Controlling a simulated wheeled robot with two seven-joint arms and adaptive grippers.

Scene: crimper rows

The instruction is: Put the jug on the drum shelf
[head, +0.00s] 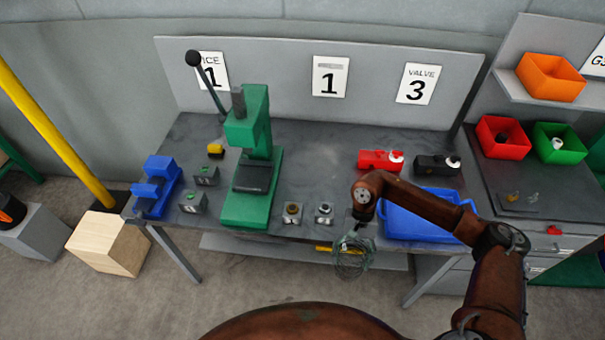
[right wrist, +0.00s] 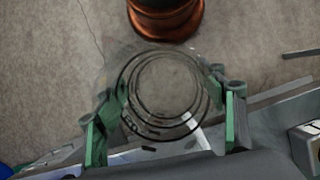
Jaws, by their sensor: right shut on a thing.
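My right gripper (head: 355,232) is at the front edge of the workbench, its arm coming in from the right. It is shut on a see-through, ringed thing, which I take to be the jug (head: 352,262); it hangs just in front of the bench edge. In the right wrist view the jug (right wrist: 165,95) shows as clear round rings between the two green-padded fingers (right wrist: 165,110), with the floor visible through it. My left gripper is not in view. I cannot make out a shelf marked as the drum shelf.
The grey workbench (head: 315,165) carries a green press (head: 250,165), a blue vice (head: 155,188), a blue tray (head: 425,220) and small parts. A lower shelf (head: 290,248) runs under it. A wooden block (head: 108,243) stands at left. Coloured bins (head: 502,138) stand at right.

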